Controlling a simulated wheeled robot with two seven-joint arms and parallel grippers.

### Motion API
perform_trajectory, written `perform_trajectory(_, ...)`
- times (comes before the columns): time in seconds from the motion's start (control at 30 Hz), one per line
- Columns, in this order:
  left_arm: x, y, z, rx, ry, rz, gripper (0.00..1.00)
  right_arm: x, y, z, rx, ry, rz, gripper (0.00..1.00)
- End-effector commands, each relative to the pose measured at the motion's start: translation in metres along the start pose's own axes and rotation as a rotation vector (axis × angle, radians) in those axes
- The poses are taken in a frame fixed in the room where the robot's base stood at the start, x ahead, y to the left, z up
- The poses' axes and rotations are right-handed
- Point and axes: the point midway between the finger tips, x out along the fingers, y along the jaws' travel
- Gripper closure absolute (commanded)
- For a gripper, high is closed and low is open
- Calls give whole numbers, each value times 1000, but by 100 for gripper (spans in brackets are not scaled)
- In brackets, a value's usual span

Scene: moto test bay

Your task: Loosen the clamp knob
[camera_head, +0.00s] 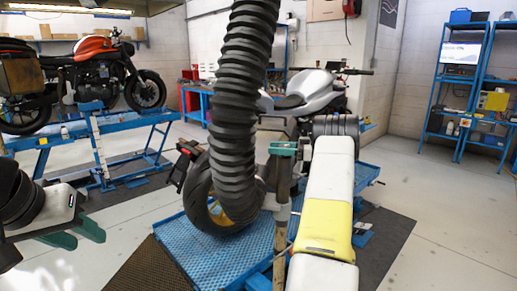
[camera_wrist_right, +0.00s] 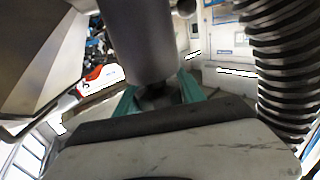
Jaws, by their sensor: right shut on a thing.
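My right gripper (camera_head: 284,151) has teal fingers and is at the top of a grey post (camera_head: 282,200), beside the hanging hose. In the right wrist view, its teal fingers (camera_wrist_right: 157,95) are shut on a dark piece (camera_wrist_right: 155,92) just below a thick grey cylinder (camera_wrist_right: 138,40). The dark piece appears to be the clamp knob, but it is mostly hidden between the fingers. My left gripper (camera_head: 78,233) is at the lower left, away from the post, with its teal fingers apart and nothing between them.
A thick black corrugated hose (camera_head: 238,100) hangs close left of the right gripper and shows in the right wrist view (camera_wrist_right: 285,70). A silver motorcycle (camera_head: 312,93) stands on a blue lift (camera_head: 190,245) behind. An orange motorcycle (camera_head: 95,48) and blue shelves (camera_head: 455,105) are farther off.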

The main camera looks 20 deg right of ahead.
Motion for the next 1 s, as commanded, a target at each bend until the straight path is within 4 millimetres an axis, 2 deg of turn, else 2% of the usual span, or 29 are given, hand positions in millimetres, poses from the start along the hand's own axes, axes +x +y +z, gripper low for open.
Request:
perform_trajectory(0.6,0,0,0,0,0,0,64,2,-2,5,10,-4,-45,94)
perform_trajectory(0.63,0,0,0,0,0,0,64,2,-2,5,10,-4,-45,50)
perform_trajectory(0.7,0,0,0,0,0,0,64,1,-2,5,9,-3,-45,36)
perform_trajectory(0.73,0,0,0,0,0,0,64,1,-2,4,8,-3,-44,32)
perform_trajectory(1.0,0,0,0,0,0,0,64,1,-2,2,4,-2,-43,32)
